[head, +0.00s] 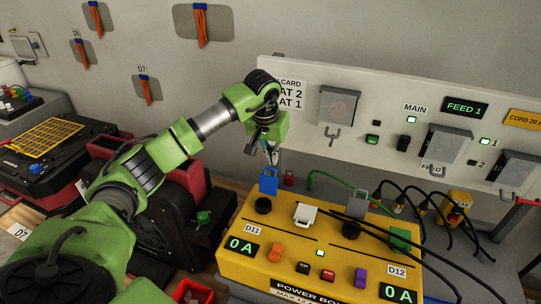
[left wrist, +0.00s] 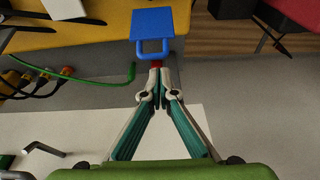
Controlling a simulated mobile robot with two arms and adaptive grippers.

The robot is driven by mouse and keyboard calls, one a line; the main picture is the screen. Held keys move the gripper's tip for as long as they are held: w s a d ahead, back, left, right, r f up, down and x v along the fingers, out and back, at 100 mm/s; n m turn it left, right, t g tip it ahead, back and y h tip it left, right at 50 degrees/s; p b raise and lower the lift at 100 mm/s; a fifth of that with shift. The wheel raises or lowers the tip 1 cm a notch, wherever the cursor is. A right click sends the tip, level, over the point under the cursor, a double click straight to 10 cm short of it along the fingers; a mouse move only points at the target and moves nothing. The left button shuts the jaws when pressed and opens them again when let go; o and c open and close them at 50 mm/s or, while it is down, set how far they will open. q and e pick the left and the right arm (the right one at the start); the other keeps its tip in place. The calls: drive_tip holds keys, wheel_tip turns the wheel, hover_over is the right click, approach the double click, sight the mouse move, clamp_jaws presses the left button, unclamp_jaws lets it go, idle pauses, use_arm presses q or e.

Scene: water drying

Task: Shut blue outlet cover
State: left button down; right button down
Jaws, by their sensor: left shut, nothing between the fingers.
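The blue outlet cover (head: 269,184) is a small square flap with a loop handle on its top edge. It stands raised at the back left of the yellow power box (head: 255,285), behind a round black outlet (head: 263,205). My left gripper (head: 272,160) is shut and empty, pointing down just above and behind the cover. In the left wrist view the blue cover (left wrist: 154,22) and its loop lie just beyond the closed fingertips (left wrist: 160,76); I cannot tell whether they touch the loop. My right gripper is not in view.
White (head: 304,212), grey (head: 357,203) and green (head: 400,237) covers share the box top. Black cables cross its right side. A green hose (head: 335,180) arches behind it. The pale panel (head: 380,95) with switches rises at the back.

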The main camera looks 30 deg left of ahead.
use_arm(q)
drive_tip(key=shift+s+d+r, duration=0.1)
drive_tip(key=shift+s+d, duration=0.05)
drive_tip(key=shift+s, duration=0.6)
